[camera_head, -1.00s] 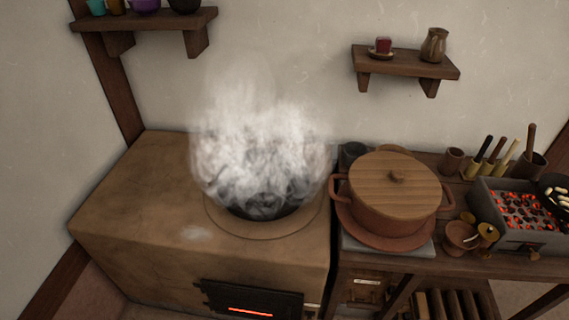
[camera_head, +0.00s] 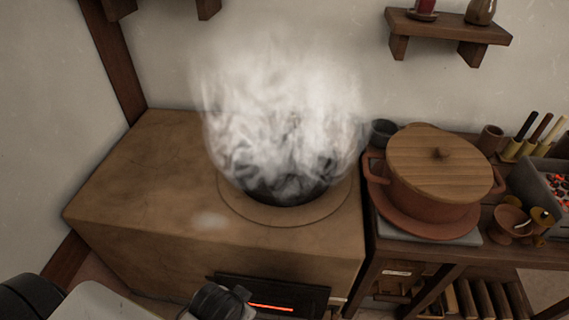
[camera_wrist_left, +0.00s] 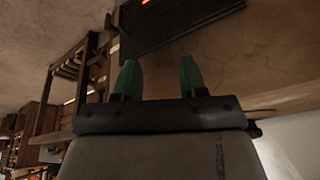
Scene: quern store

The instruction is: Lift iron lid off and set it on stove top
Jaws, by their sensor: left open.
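The clay stove top (camera_head: 130,170) fills the left of the head view. Thick white-grey steam (camera_head: 285,110) stands over the round rim (camera_head: 245,212) set in it. Something dark and round (camera_head: 285,190) shows through the lower steam inside that rim; I cannot tell whether it is the iron lid or a pot. No lid handle is clear. My left arm comes in at the bottom left of the head view. In the left wrist view my left gripper (camera_wrist_left: 158,64) has its two green fingers apart and nothing between them, with the stove's front beyond. My right gripper is not in view.
A dark firebox door (camera_head: 315,297) with an orange glow is in the stove's front. A terracotta pot (camera_head: 430,203) with a wooden lid (camera_head: 440,165) stands right of the stove. A wall shelf (camera_head: 450,27) hangs above. The stove top's left part is bare.

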